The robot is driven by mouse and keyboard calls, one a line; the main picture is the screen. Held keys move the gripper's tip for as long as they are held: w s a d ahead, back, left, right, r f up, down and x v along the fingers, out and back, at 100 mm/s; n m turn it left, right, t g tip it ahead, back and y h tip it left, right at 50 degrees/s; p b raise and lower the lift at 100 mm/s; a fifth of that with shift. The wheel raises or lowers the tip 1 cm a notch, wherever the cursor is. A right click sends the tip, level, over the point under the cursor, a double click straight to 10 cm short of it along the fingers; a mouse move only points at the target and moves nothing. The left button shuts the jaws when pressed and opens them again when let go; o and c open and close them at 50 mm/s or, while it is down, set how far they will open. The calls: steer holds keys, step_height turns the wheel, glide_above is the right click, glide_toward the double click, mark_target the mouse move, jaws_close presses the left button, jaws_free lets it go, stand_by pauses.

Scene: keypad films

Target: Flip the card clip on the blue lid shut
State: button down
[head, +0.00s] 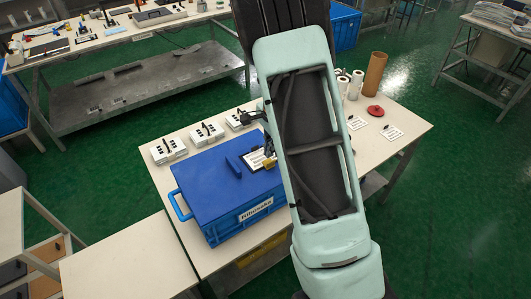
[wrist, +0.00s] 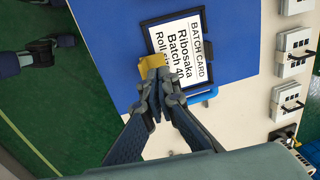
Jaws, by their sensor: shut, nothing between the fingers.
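The blue lid (head: 215,185) lies on the blue crate (head: 262,222) on the table. A batch card (head: 254,158) in a black frame is on the lid. The card (wrist: 185,42) also shows in the wrist view, its lower part behind my fingers. The yellow card clip (wrist: 152,61) sits at the card's left edge, and the clip (head: 269,164) also shows in the head view beside my arm. My gripper (wrist: 158,84) is shut and empty, its fingertips right at the clip. I cannot tell whether they touch it, or the clip's exact angle.
Several white keypad boxes (head: 208,134) stand along the table behind the crate. White rolls (head: 356,84), a brown tube (head: 375,72) and a red disc (head: 375,111) are on the table's right part. A lower bare table (head: 130,262) stands at front left.

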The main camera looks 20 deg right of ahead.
steer(key=w+a+r+b, duration=0.1)
steer(key=w+r, duration=0.2)
steer(key=r, duration=0.6)
steer(key=shift+w+r+b, duration=0.15)
steer(key=shift+r+b, duration=0.2)
steer(key=shift+b, duration=0.05)
